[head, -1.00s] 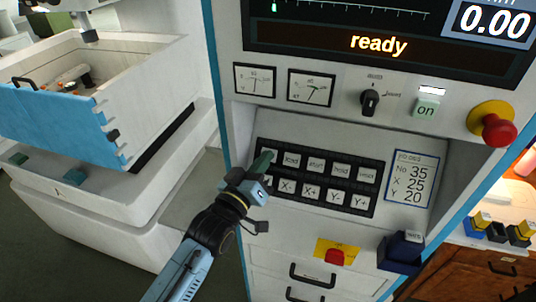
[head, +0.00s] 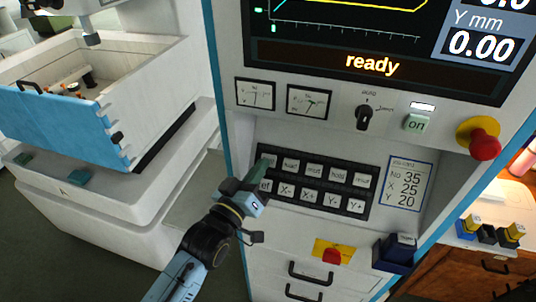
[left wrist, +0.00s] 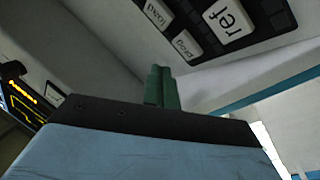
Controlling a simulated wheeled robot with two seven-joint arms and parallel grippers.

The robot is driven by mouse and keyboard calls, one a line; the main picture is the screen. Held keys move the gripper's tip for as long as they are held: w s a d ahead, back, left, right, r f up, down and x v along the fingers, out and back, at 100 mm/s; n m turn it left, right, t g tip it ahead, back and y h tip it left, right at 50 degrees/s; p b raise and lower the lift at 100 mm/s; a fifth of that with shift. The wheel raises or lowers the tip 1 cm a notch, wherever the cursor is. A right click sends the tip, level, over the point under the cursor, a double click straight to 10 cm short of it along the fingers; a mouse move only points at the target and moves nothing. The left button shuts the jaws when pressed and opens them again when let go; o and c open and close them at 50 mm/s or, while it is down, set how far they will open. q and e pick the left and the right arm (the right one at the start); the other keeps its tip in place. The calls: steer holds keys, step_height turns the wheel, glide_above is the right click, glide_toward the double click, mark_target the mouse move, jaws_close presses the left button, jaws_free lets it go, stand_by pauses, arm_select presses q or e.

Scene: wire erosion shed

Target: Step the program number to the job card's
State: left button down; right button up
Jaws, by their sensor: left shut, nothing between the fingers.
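The black keypad (head: 298,210) on the machine's front has two rows of pale keys, among them X-, X+, Y- and Y+. My left gripper (head: 263,166) is shut and empty, its green fingertips in front of the keypad's left end. They partly cover the top-left key and the ref key. In the left wrist view the shut fingers (left wrist: 162,86) point toward the prog (left wrist: 186,44), load and ref (left wrist: 230,20) keys; contact cannot be told. The job card (head: 406,184) right of the keypad reads No 35, X 25, Y 20. The display (head: 372,64) reads ready; no program number is readable.
A red emergency knob (head: 485,146), a green on button (head: 416,123) and a black selector (head: 364,117) sit above the keypad. A yellow-backed red switch (head: 332,256) and a dark blue box (head: 394,254) are below. A white tank (head: 150,80) stands left.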

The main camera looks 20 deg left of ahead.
arm_select(q)
steer(key=shift+s+r, duration=0.8)
steer(key=shift+s, duration=0.3)
arm_select(e)
steer(key=shift+r, duration=0.45)
stand_by(1.3)
